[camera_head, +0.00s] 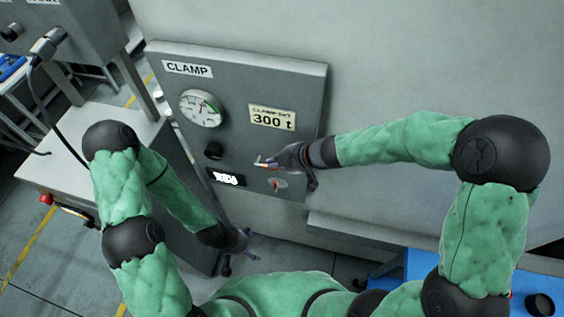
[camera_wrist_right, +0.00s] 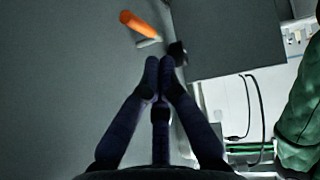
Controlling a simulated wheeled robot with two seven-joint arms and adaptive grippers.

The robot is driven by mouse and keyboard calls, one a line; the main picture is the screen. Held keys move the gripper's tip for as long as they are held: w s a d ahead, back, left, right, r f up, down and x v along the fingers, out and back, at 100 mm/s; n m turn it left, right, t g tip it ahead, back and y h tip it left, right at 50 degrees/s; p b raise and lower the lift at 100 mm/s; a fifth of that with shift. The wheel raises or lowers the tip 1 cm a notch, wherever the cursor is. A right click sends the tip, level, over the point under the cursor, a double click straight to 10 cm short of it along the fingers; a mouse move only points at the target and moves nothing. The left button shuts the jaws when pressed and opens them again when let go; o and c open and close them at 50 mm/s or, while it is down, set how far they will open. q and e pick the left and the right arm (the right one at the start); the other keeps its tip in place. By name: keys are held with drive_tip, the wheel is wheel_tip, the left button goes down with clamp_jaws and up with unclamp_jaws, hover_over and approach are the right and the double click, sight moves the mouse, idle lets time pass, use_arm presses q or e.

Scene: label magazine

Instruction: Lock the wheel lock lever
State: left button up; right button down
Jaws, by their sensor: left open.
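A lever with a red ball knob (camera_head: 46,199) sticks out low at the left, beside the white-topped stand. I cannot tell whether it is the wheel lock lever or how it is set. My left gripper (camera_head: 246,246) is open, low in front of the grey panel, apart from that lever. My right gripper (camera_head: 276,160) is at the lower right of the panel, its fingers together in the wrist view (camera_wrist_right: 159,65). A small orange piece (camera_head: 265,164) shows at its tips; the wrist view shows an orange piece (camera_wrist_right: 138,23) just beyond them. Contact is unclear.
The CLAMP panel (camera_head: 240,75) carries a gauge (camera_head: 201,108), a black knob (camera_head: 213,151), a lit display (camera_head: 226,178) and a small red part (camera_head: 276,184). The white-topped stand (camera_head: 60,165) is at the left. A blue surface (camera_head: 425,262) is at lower right.

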drive_tip(key=shift+w+d+f+b, duration=0.1)
drive_tip(key=shift+w+f+b, duration=0.1)
drive_tip(key=shift+f, duration=0.4)
drive_tip(key=shift+w+f+b, duration=0.1)
drive_tip(key=shift+f+b, duration=0.05)
drive_tip(key=shift+f, duration=0.45)
drive_tip(key=shift+s+d+f+y+b, duration=0.15)
drive_tip(key=shift+f+y+b, duration=0.15)
drive_tip(key=shift+b, duration=0.45)
wheel_tip(320, 180, down, 9)
drive_tip(key=a+m+t+y+b, duration=0.1)
drive_tip(key=t+y+b, duration=0.5)
drive_tip(key=b, duration=2.3)
drive_tip(key=shift+w+a+m+y, duration=0.3)
drive_tip(key=shift+a+m+y, duration=0.1)
drive_tip(key=shift+y, duration=2.5)
